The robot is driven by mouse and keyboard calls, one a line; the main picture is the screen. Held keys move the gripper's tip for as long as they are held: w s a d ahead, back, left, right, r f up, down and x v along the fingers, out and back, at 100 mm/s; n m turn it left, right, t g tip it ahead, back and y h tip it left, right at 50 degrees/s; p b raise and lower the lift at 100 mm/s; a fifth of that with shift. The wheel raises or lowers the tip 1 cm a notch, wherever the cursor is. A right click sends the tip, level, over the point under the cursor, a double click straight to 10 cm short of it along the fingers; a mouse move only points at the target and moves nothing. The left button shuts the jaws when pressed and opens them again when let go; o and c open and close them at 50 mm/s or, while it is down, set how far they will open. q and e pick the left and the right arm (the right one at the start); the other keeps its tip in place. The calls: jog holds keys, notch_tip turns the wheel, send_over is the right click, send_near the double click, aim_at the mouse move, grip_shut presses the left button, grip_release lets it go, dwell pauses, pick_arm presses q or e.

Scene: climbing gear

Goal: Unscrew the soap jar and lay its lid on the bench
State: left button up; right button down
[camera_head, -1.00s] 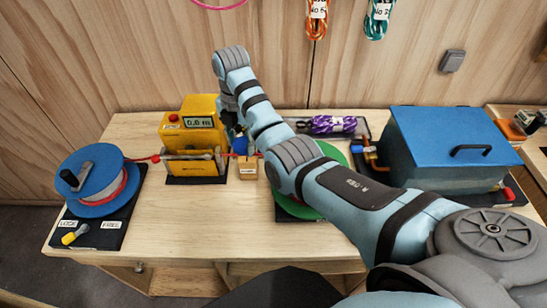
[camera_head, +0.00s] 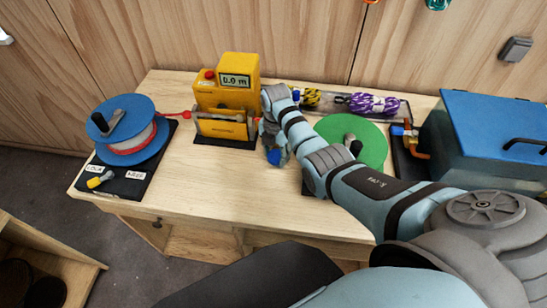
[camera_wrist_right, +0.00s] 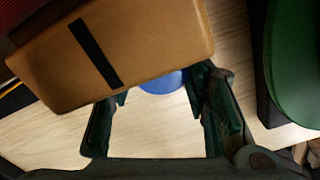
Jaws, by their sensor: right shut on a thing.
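My right gripper (camera_head: 273,146) is low over the bench, just right of the yellow counter. A blue round thing (camera_head: 275,157) shows at its tips, perhaps the soap jar's lid. In the right wrist view the blue thing (camera_wrist_right: 162,82) shows between the two fingers (camera_wrist_right: 165,105), which are shut on it. I cannot make out the jar itself for certain. My left gripper is not in view.
The bench (camera_head: 210,180) is clear in front of the gripper. The yellow counter (camera_head: 226,88) and blue reel (camera_head: 120,115) are to the left. A green disc (camera_head: 365,133), a rope tray (camera_head: 408,108) and a blue-lidded box (camera_head: 490,125) are to the right.

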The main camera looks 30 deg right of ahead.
aim_at(275, 155)
jog(key=shift+r, duration=0.2)
jog(key=shift+f, duration=0.15)
jog(key=c, duration=0.9)
grip_release()
jog(key=shift+w+f, duration=0.1)
jog(key=shift+w, duration=0.1)
jog(key=shift+s+r, duration=0.1)
jog(key=shift+r, duration=0.1)
notch_tip(275, 155, up, 12)
jog(key=shift+r+p, duration=0.1)
jog(key=shift+p, duration=0.95)
